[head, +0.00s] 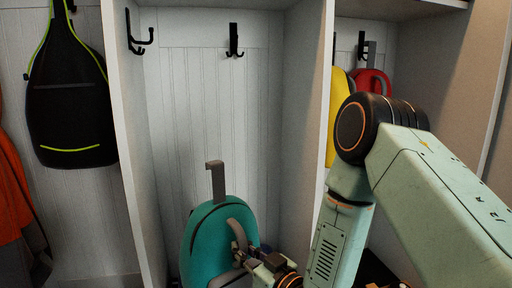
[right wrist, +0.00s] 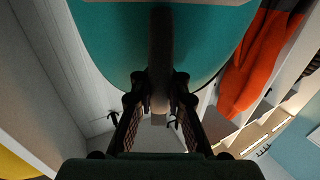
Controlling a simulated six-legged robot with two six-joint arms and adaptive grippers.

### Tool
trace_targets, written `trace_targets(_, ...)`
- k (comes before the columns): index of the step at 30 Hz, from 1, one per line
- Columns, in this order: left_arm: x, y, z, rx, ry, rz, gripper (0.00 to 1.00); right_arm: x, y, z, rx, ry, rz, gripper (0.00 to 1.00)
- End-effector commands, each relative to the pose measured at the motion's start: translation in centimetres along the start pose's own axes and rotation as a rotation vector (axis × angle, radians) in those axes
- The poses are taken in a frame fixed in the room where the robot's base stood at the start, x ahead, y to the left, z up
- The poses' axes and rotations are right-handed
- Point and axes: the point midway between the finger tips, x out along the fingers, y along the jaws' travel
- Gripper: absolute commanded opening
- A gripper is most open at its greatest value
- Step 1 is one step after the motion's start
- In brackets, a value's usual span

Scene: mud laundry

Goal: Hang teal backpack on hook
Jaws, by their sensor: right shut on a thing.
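The teal backpack (head: 208,240) hangs in my right gripper (head: 243,260), low in the middle cubby and apart from the hooks. Its grey loop (head: 216,180) stands up from the top. In the right wrist view the teal body (right wrist: 105,35) fills the top, and my right gripper (right wrist: 160,90) is shut on a grey strap of it. A black hook (head: 234,41) is on the middle cubby's back wall, empty and well above the loop. Another black hook (head: 139,34) is on the left divider, also empty. My left gripper is not in view.
White dividers (head: 133,150) and (head: 310,130) flank the middle cubby. A black bag (head: 68,100) and orange clothing (head: 12,190) hang at the left. Yellow (head: 340,100) and red (head: 372,80) bags hang at the right by a hook (head: 362,42). The cubby's upper part is clear.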

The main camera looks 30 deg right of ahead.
Motion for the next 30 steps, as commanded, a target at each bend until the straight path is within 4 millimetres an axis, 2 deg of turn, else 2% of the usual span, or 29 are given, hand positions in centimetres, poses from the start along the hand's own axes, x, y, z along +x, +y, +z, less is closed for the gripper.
trace_targets(1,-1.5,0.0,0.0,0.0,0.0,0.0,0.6,0.7,0.5,-2.3,-0.004,0.009,0.017,0.0)
trace_targets(14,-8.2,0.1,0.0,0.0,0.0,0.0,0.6,4.4,4.9,-13.8,-0.004,0.011,0.188,0.0)
trace_targets(30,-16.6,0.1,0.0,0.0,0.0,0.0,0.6,7.4,9.5,-29.8,-0.004,0.013,0.398,0.0)
